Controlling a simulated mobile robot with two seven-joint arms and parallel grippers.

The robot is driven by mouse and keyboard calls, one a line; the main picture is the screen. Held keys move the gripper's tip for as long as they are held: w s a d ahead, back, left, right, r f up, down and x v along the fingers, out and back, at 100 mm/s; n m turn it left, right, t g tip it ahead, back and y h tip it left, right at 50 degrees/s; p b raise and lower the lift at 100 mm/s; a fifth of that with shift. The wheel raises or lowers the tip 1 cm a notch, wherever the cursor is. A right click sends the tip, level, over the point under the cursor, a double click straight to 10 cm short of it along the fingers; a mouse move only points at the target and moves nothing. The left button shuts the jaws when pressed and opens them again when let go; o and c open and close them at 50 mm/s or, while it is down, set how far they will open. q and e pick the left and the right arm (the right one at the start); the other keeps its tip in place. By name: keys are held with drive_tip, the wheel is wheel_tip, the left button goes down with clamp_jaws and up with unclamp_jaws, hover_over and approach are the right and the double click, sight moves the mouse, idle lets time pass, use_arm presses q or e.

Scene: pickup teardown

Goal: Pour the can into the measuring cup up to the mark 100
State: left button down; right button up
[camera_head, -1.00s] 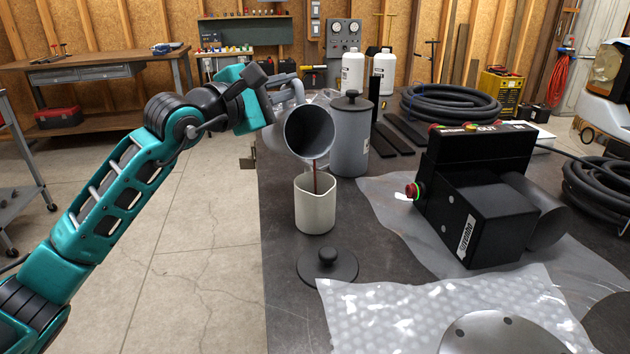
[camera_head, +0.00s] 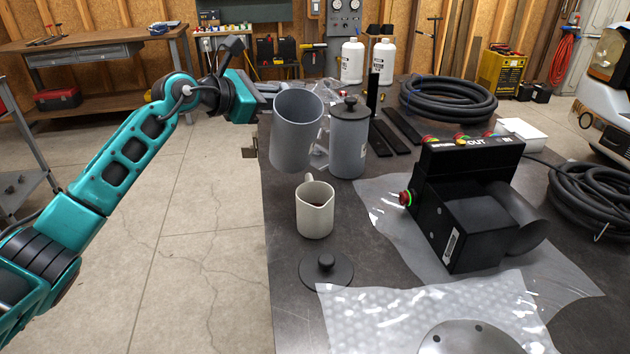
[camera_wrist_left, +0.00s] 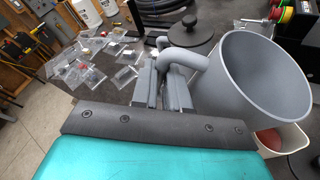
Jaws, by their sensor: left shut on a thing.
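My left gripper (camera_wrist_left: 160,90) is shut on the handle of an open grey can (camera_head: 297,135). The can is nearly upright with a slight tilt, held above the table behind the measuring cup; its inside shows no visible stream. The cream measuring cup (camera_head: 314,216), with a spout and handle, stands upright on the table and holds dark reddish liquid, which also shows in the left wrist view (camera_wrist_left: 270,137). Marks on the cup cannot be read. My right gripper is in neither view.
A lidded grey can (camera_head: 349,144) stands to the right of the held can. A round dark lid (camera_head: 327,270) lies in front of the cup. A black machine (camera_head: 468,200) sits on plastic sheeting at right. Bubble wrap (camera_head: 385,312) covers the front.

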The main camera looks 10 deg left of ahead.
use_arm(q)
drive_tip(key=shift+w+a+f+n+g+h+p, duration=0.2)
drive_tip(key=shift+w+a+f+n+g+p, duration=0.1)
drive_tip(key=shift+w+a+n+g+p, duration=0.4)
drive_tip(key=shift+w+a+f+n+g+h+p, duration=0.25)
drive_tip(key=shift+w+n+g+p, duration=0.15)
drive_tip(key=shift+w+n, duration=0.45)
drive_tip(key=r, duration=0.5)
drive_tip(key=shift+s, duration=0.2)
drive_tip(key=shift+f, duration=0.1)
